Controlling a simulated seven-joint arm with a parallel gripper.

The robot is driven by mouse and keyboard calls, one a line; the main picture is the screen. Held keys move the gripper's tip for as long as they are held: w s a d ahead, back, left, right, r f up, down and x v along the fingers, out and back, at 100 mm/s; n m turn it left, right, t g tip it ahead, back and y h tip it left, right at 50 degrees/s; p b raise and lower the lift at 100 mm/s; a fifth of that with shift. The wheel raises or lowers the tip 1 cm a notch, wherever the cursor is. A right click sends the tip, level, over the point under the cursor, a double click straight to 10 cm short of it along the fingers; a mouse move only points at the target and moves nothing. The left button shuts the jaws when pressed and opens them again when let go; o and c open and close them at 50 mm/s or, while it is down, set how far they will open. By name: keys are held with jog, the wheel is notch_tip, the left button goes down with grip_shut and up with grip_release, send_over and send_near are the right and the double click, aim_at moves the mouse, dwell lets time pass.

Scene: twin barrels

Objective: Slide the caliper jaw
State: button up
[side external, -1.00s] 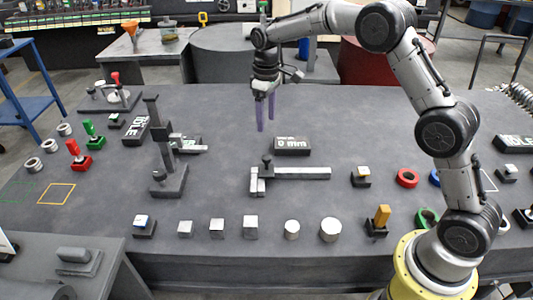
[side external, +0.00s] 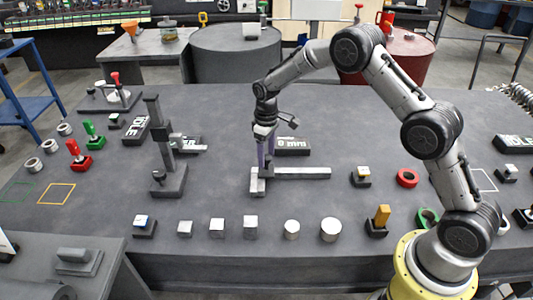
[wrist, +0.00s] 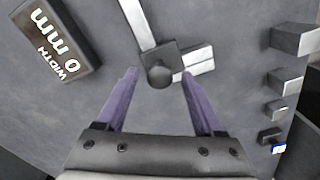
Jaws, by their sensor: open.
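The caliper (side external: 305,173) lies on the grey table, with its pale beam running right from the jaws at its left end. In the wrist view its sliding jaw has a dark block with a round knob (wrist: 160,76), next to the pale fixed jaw (wrist: 197,56). My gripper (side external: 266,164) is low over the jaw end. Its purple fingers are open, one on each side of the knob, with visible gaps in the wrist view. In the side view the fingers hide most of the knob. The display (wrist: 55,38) beside the caliper reads "WIDTH 0 mm".
A dark upright gauge stand (side external: 165,165) is left of the caliper. Several blocks and cylinders (side external: 250,227) line the table front. A small dark stand (side external: 361,178) and a red ring (side external: 407,178) are to the right. The table directly in front of the beam is clear.

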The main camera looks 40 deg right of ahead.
grip_shut()
dwell(0.3)
dwell(1.1)
